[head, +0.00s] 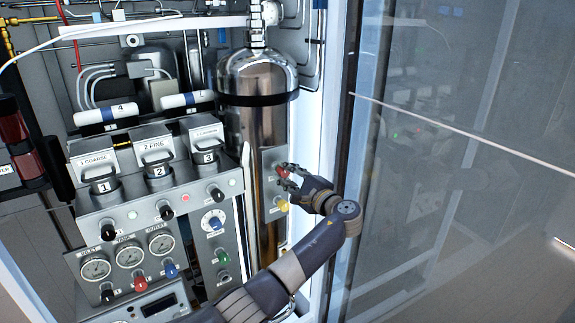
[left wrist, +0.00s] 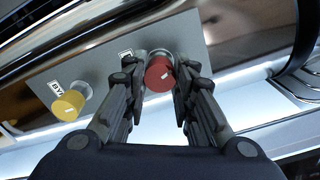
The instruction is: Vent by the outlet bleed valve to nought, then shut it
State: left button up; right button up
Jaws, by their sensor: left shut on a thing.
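My left gripper (head: 288,174) is shut on a red knob (left wrist: 158,75) on a small grey plate (left wrist: 203,38) beside the steel cylinder. In the left wrist view, its fingers sit on both sides of the knob. The label by this knob is partly hidden and unreadable. A yellow knob (head: 282,205) is on the same plate; it also shows in the left wrist view (left wrist: 68,105). The outlet gauge (head: 161,243) is on the front panel; its needle is too small to read. A blue knob (head: 171,270) is below it. My right gripper is not in view.
The steel cylinder (head: 256,135) stands behind the panel. Inlet (head: 96,268) and tank (head: 130,254) gauges sit left of the outlet gauge, with black and red knobs below. A glass pane (head: 450,190) with a dark frame edge is close to the right of my arm.

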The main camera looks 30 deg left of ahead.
pick_arm(q)
jog(key=m+p, duration=0.2)
jog(key=shift+m, duration=0.4)
jog(key=shift+f+m+p, duration=0.1)
jog(key=shift+m+p, duration=0.6)
jog(key=o, duration=1.1)
jog(key=shift+c, duration=0.2)
jog(key=v, duration=1.2)
